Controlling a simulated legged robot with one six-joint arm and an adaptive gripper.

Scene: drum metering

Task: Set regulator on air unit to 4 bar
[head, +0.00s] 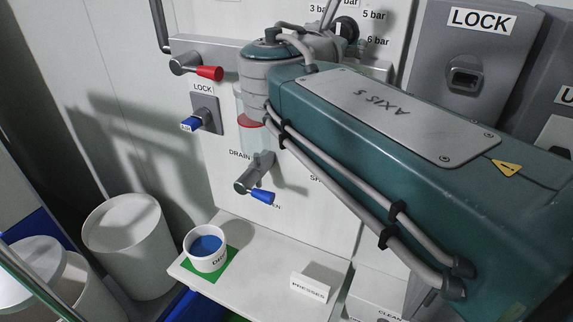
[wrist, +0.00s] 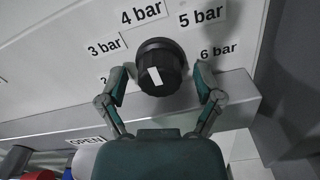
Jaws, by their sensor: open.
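The black regulator knob (wrist: 168,56) shows in the wrist view, with a short white mark (wrist: 154,76) on its face. I cannot tell exactly which label the mark points at. Labels from 3 bar (wrist: 104,48) through 4 bar (wrist: 141,13) and 5 bar (wrist: 201,17) to 6 bar (wrist: 219,51) curve around it; a lower-left label is partly hidden. My gripper (wrist: 163,69) is open, with one finger on each side of the knob. Gaps show beside the knob; contact is not clear. In the head view my arm hides much of the air unit (head: 210,46).
A red-handled lever (head: 207,73), a blue lock handle (head: 191,124) and a blue drain lever (head: 259,196) stick out below left of my arm. A white cup (head: 208,263) with blue contents stands on the shelf (head: 260,277). A grey LOCK box (head: 470,60) stands right.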

